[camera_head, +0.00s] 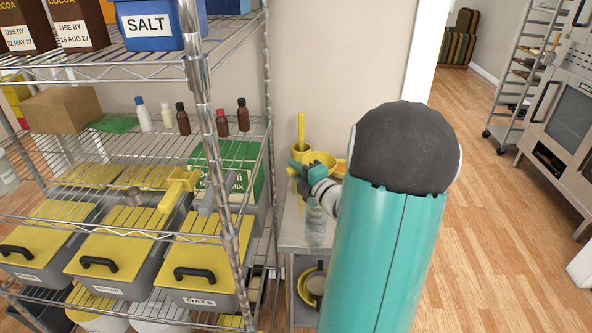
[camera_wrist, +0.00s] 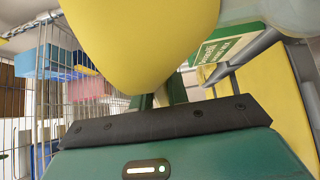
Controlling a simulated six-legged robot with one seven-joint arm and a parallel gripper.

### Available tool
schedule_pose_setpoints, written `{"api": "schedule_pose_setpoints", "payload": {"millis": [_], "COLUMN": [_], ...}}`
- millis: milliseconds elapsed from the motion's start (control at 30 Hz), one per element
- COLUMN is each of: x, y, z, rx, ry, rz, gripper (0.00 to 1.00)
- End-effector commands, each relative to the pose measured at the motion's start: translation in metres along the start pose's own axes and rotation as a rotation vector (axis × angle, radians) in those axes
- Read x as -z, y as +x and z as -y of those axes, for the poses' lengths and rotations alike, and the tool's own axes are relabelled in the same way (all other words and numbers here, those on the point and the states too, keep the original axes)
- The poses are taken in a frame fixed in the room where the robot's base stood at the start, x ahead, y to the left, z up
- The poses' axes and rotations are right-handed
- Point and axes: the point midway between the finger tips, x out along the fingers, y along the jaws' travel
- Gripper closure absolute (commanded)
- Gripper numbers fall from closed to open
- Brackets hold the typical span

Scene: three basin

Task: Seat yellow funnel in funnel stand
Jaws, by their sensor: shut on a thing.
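The yellow funnel (camera_head: 323,158) is at my gripper (camera_head: 303,174), above the narrow metal table right of the wire shelf. My arm hides part of it in the head view. In the wrist view the funnel (camera_wrist: 140,40) shows as a large smooth yellow curve right ahead of the jaws. My gripper (camera_wrist: 158,98) is shut on the funnel, though the funnel hides the exact contact. I cannot make out the funnel stand for certain in either view.
The wire shelf (camera_head: 222,130) with bottles, bins and a green mix box (camera_head: 248,176) stands close on the left. A yellow pot (camera_head: 301,152) with an upright yellow piece is behind the gripper.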

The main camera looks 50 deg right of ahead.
Motion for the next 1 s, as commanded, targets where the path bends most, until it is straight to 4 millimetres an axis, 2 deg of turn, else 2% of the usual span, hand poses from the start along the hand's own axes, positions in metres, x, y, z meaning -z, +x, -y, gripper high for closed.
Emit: {"api": "schedule_pose_setpoints", "payload": {"millis": [1000], "x": [0.000], "y": [0.000], "z": [-0.023], "rx": [-0.001], "ry": [-0.002], "rz": [-0.001], "gripper": [1.00]}}
